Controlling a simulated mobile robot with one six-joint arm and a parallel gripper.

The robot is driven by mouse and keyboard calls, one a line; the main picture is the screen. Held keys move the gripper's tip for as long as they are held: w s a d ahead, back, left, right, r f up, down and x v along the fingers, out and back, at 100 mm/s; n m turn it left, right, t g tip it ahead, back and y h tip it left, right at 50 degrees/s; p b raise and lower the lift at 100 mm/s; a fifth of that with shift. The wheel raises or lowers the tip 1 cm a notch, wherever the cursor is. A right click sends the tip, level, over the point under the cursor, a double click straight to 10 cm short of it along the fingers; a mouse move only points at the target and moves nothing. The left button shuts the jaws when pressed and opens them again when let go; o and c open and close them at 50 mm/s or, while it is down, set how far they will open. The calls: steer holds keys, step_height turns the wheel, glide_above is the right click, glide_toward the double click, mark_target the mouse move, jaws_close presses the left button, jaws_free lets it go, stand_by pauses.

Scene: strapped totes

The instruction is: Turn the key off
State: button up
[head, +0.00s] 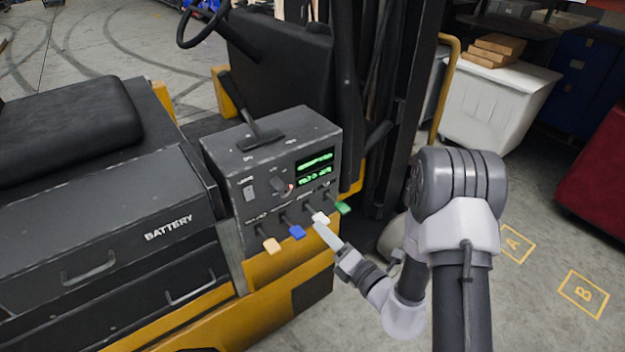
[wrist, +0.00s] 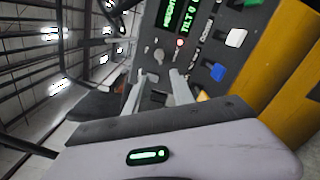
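The dark grey control box (head: 270,165) stands on the forklift. On its front face the small round key switch (head: 279,186) sits left of a red light and the green displays. In the wrist view the key switch (wrist: 158,56) shows just beyond the fingertips. The key's exact angle is too small to tell. My gripper (head: 319,226) reaches in from the lower right, its tips overlapping the white lever in the head view. In the wrist view my gripper (wrist: 158,76) has its two fingers spread apart with nothing held between them. I cannot tell whether it touches the panel.
Several levers hang along the box's lower edge: orange (head: 271,245), blue (head: 296,232), white (head: 320,218) and green (head: 343,208). A rocker switch (head: 249,191) is left of the key. A black lever (head: 240,105) rises from the top.

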mark_target(288, 194)
steer(key=x, duration=1.7)
steer(key=shift+s+a+b, duration=0.15)
steer(key=shift+a+b, duration=0.05)
steer(key=shift+b, duration=0.1)
jaws_close()
